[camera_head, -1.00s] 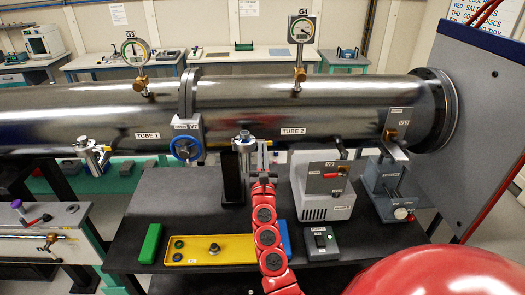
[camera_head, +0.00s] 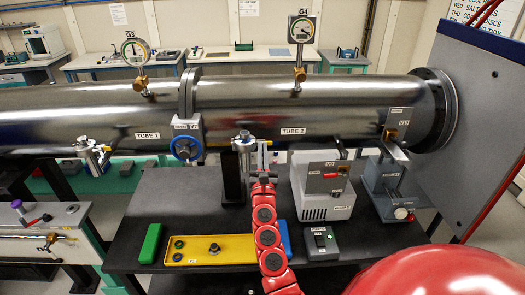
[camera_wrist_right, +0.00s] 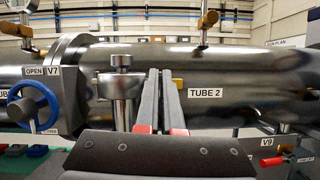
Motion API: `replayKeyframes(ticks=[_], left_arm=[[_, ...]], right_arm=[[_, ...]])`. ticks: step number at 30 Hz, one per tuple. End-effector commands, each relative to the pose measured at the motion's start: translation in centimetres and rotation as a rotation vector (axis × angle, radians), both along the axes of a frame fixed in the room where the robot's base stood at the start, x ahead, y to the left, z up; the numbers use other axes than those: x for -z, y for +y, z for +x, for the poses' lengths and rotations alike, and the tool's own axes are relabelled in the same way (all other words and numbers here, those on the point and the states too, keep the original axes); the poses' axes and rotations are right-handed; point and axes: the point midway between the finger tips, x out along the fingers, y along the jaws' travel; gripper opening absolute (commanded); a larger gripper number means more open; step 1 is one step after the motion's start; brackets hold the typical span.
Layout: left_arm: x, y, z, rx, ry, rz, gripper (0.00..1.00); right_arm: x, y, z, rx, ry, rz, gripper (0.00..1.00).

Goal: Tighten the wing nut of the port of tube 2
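Tube 2 (camera_head: 330,115) is the long steel pipe at the middle right; its label shows in the right wrist view (camera_wrist_right: 205,93). Its port (camera_head: 244,143) is a small upright steel fitting in front of the tube, left of my fingers; it also shows in the right wrist view (camera_wrist_right: 122,85). My right gripper (camera_head: 262,157) is upright just right of the port. Its two dark fingers (camera_wrist_right: 159,85) are nearly together at the brass wing nut (camera_wrist_right: 178,84). Only a brass end shows beyond the right finger; the rest is hidden. My left gripper is out of view.
Valve V7 (camera_head: 186,148) with a blue handwheel is left of the port. A dark post (camera_head: 233,178) stands below the port. A grey pump unit (camera_head: 323,190) and a switch box (camera_head: 321,243) are on the black table to the right. A yellow tray (camera_head: 190,258) lies in front.

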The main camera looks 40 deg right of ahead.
Motion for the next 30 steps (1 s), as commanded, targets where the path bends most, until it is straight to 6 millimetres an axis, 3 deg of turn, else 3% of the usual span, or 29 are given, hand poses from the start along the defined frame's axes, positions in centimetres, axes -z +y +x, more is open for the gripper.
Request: replayKeyframes(ticks=[14,30], left_arm=[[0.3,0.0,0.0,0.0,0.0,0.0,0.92],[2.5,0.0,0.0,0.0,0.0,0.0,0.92]], right_arm=[[0.0,0.2,0.1,-0.004,-0.04,0.061,0.0],[0.3,-0.1,-0.1,-0.002,-0.282,0.456,0.0]])
